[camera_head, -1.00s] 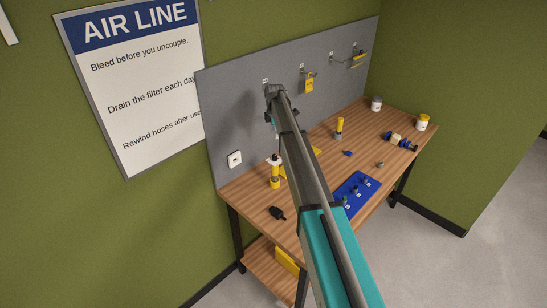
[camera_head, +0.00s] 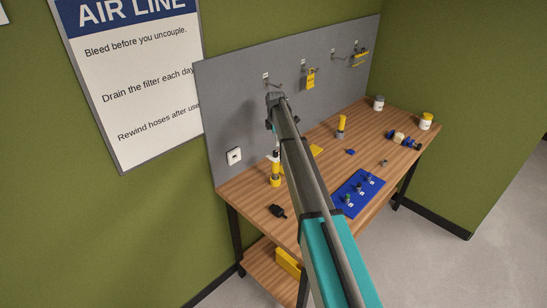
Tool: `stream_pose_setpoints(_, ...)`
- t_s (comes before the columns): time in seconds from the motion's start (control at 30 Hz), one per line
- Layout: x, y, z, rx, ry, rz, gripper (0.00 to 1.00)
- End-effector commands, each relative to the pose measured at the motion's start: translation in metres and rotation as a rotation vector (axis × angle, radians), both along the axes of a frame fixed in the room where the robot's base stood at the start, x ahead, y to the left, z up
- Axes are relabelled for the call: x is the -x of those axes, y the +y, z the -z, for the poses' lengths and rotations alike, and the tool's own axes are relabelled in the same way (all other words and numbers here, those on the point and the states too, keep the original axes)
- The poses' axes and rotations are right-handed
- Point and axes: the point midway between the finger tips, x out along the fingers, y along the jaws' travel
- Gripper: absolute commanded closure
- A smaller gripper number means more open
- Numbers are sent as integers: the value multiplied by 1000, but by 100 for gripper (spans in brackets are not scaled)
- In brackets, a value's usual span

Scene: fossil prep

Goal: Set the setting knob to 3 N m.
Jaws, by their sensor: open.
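No setting knob or 3 N m mark can be made out at this size. A yellow upright tool (camera_head: 275,174) with a pale and dark upper part stands near the table's left back edge. A second yellow upright piece (camera_head: 341,126) with a grey base stands farther right; I cannot tell whether either carries the knob. My gripper (camera_head: 271,114) is open and above the table, in front of the grey board. It is over the left yellow tool in the picture, and its jaws are partly hidden by my arm. Contact with the tool cannot be seen.
The wooden table (camera_head: 241,182) backs onto a grey board (camera_head: 228,110) with hooks and a yellow tag (camera_head: 310,79). A blue mat (camera_head: 345,206) holds small parts. A black item (camera_head: 278,211) lies front left. Two jars stand far right. My arm hides the middle.

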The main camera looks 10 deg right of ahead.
Motion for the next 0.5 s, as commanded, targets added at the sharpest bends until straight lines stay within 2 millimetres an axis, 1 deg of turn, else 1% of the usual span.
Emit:
stream_pose_setpoints(0.03, 0, 0, 8, 0, 0, 0, 29)
stream_pose_setpoints(0.5, 0, -1, 43, 0, 0, 1, 29)
